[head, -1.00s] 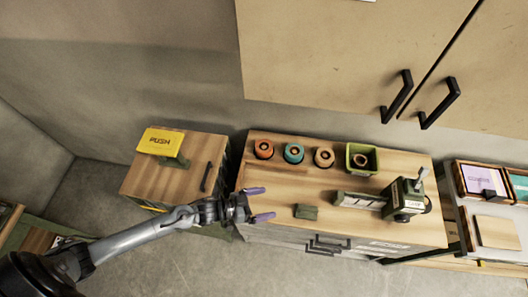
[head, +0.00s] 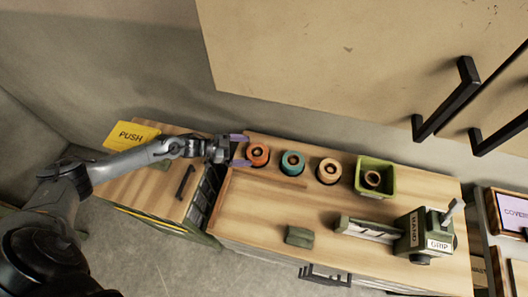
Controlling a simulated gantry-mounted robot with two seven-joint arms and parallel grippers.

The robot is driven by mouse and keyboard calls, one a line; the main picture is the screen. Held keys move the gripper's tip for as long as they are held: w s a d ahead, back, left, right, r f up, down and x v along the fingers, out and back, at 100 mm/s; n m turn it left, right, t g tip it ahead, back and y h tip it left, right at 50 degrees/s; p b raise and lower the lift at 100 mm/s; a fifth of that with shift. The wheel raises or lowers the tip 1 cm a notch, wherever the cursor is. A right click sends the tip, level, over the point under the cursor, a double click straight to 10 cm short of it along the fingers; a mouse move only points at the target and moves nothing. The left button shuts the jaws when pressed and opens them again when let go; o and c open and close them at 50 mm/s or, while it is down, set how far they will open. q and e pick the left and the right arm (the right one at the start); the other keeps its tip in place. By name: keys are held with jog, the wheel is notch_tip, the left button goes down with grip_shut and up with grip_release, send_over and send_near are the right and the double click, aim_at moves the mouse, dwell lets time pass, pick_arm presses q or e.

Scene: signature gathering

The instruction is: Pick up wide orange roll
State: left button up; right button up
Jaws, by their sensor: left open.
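The orange roll (head: 258,155) stands at the left end of a row of rolls along the back of the wooden worktop (head: 262,206). My left gripper (head: 239,151) is open beside it on the left, with its purple fingertips pointing at the roll. The fingers are at or just short of the roll's left side; I cannot tell whether they touch it. My right gripper is not in view.
A teal roll (head: 292,163) and a tan roll (head: 328,171) stand right of the orange one. A green bin (head: 375,177) holds another roll. A green block (head: 300,236) and a green clamp device (head: 424,236) lie nearer the front. Cabinet handles (head: 448,99) hang above.

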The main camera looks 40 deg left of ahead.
aim_at(257, 152)
pick_arm(q)
jog(key=shift+w+f+b, duration=0.35)
jog(key=shift+w+f, duration=0.2)
jog(key=shift+f, duration=0.25)
jog(key=shift+w+d+f, duration=0.15)
jog(key=shift+w+d, duration=0.05)
jog(key=shift+d, duration=0.05)
jog(key=shift+x, duration=2.15)
jog(key=c, duration=0.8)
